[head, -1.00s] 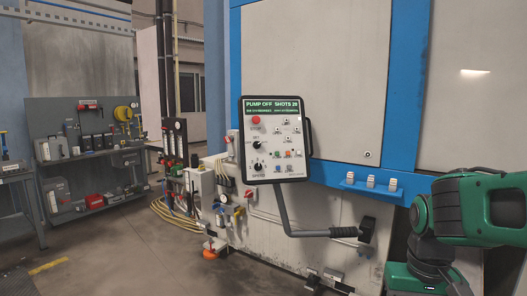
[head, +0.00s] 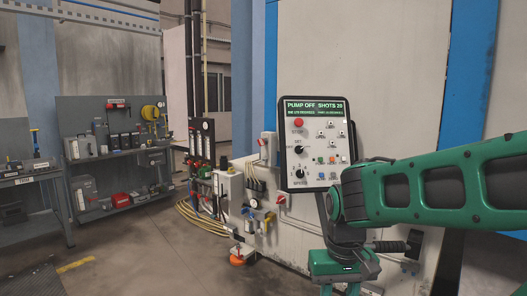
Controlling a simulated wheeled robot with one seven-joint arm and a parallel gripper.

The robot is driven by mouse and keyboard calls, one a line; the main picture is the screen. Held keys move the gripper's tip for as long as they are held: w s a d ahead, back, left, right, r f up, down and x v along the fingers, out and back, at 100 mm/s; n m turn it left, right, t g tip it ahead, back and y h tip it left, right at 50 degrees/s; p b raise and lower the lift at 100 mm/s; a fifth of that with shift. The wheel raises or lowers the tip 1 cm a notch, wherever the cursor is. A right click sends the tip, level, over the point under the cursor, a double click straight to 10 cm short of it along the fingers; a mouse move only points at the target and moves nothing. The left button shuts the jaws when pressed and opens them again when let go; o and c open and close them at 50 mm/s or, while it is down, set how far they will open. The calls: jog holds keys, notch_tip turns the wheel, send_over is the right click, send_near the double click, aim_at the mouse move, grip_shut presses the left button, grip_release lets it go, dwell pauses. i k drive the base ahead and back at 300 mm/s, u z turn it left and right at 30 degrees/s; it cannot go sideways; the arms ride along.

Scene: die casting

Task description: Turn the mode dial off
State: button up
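A control panel (head: 332,176) with a black frame hangs on the machine's front, right of centre. Its green display reads PUMP OFF and SHOTS 20. A red stop button (head: 298,122) is at the upper left of its face. Below it is a black dial (head: 297,149) with small lettering around it, seemingly the mode dial; its exact pointer position is too small to tell. A second black dial (head: 300,173), labelled SPEED, is lower. My green arm crosses in front of the panel's lower right edge. My gripper's fingertips are not in view.
Hoses and valves (head: 258,206) line the machine's left side. A workbench (head: 128,163) stands at the far left. The floor (head: 150,238) at left is mostly clear.

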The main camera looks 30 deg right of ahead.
aim_at(299, 149)
jog(key=z, duration=0.2)
jog(key=i, duration=0.85)
jog(key=z, duration=0.5)
